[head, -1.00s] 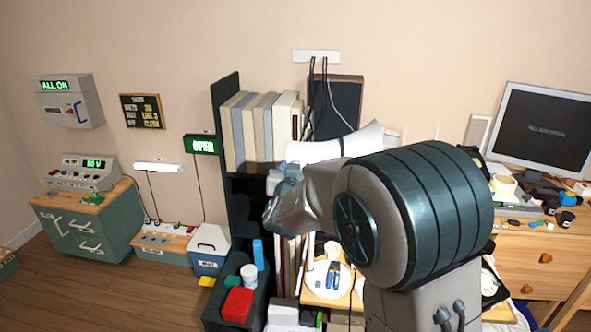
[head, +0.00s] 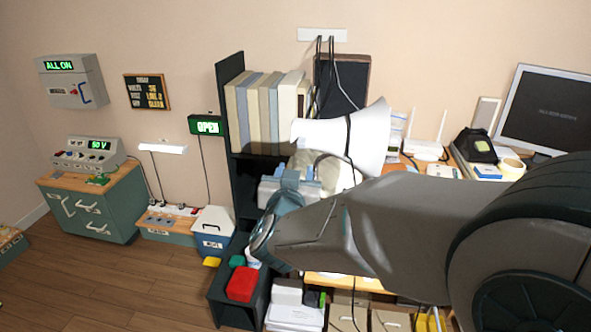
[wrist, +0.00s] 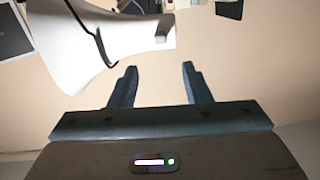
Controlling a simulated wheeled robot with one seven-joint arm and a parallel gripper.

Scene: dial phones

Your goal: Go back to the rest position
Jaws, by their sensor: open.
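My gripper (wrist: 158,85) shows in the wrist view with its two fingers apart and nothing between them. Plain wall-coloured surface lies beyond the fingers. In the head view my arm reaches in from the right, with its wrist end in front of the dark shelf; the fingertips are hard to make out there. A white megaphone-shaped object (head: 372,137) with a dark cable stands behind my wrist. It also shows in the wrist view (wrist: 72,45), to the left of my gripper and apart from the fingers.
A dark shelf (head: 229,95) holds several books (head: 268,110). A red box (head: 242,284) sits low at its foot. Right of it are a white router (head: 424,150), a black dial phone (head: 476,146) and a monitor (head: 549,110).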

